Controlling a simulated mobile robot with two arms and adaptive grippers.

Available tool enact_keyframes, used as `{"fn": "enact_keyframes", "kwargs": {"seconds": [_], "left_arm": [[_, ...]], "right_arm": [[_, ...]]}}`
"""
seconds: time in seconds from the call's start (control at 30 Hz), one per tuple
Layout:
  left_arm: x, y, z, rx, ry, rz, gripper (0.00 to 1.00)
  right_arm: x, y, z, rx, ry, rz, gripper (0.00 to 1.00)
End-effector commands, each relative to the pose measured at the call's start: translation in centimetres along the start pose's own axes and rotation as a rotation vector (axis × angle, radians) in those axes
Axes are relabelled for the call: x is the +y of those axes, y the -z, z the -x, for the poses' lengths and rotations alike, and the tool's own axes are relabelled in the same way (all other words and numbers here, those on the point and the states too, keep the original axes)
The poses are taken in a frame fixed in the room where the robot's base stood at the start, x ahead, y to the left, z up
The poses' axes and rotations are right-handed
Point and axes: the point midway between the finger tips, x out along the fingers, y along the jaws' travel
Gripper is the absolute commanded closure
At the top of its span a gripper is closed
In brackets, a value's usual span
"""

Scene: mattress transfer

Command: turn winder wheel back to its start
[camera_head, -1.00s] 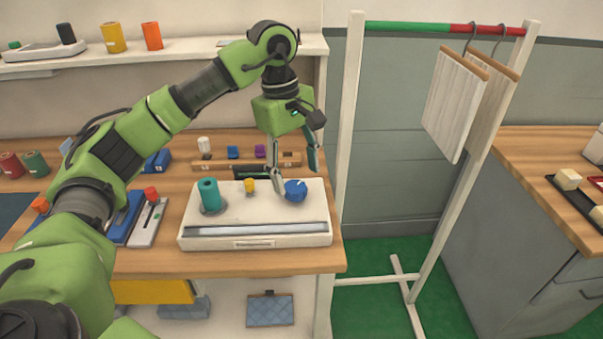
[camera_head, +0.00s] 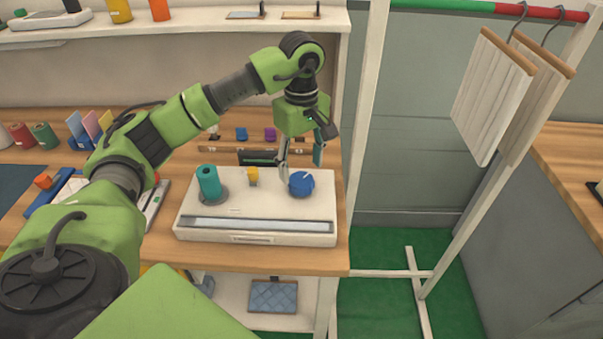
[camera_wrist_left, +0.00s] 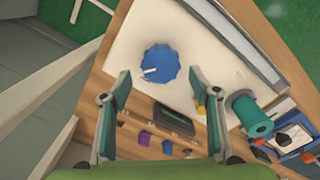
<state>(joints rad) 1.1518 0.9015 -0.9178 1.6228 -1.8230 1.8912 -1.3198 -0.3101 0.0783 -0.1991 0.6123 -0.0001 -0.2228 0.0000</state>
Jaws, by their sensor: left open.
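The blue winder wheel (camera_head: 301,184) sits on the right part of a white winder base (camera_head: 262,208) on the wooden table. It is round with a ridged edge and a white mark, which points left in the left wrist view (camera_wrist_left: 160,63). My left gripper (camera_head: 301,170) is open and empty, just behind and above the wheel. In the left wrist view its fingers (camera_wrist_left: 166,80) stand wide apart, with the wheel ahead between them, not gripped. A teal spool (camera_head: 209,183) and a small yellow peg (camera_head: 252,177) stand on the same base, left of the wheel. My right gripper is not in view.
A wooden strip with coloured blocks (camera_head: 270,134) and a dark panel (camera_head: 258,157) lie behind the base. A white rack (camera_head: 364,120) with hanging boards (camera_head: 492,95) stands at the right. Spools and blue holders are at the left.

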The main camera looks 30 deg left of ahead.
Motion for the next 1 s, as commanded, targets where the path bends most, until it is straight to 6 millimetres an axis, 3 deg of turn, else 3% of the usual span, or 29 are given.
{"fn": "enact_keyframes", "kwargs": {"seconds": [0.1, 0.2, 0.6, 0.77, 1.0], "left_arm": [[-0.1, 0.0, -1.9, -0.001, 0.003, 0.000, 0.44], [-0.1, 0.0, -2.9, -0.001, 0.002, 0.000, 0.44], [0.0, 0.0, -3.8, 0.000, 0.000, 0.000, 0.44], [0.0, 0.0, -3.8, 0.000, 0.000, 0.000, 0.82], [0.0, 0.0, -3.8, 0.000, 0.000, 0.006, 0.82]], "right_arm": [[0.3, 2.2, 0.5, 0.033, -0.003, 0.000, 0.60], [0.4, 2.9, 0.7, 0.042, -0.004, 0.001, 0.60], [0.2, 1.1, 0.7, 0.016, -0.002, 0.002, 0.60], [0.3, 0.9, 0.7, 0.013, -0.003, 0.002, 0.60], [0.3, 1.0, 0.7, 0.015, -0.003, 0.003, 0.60]]}}
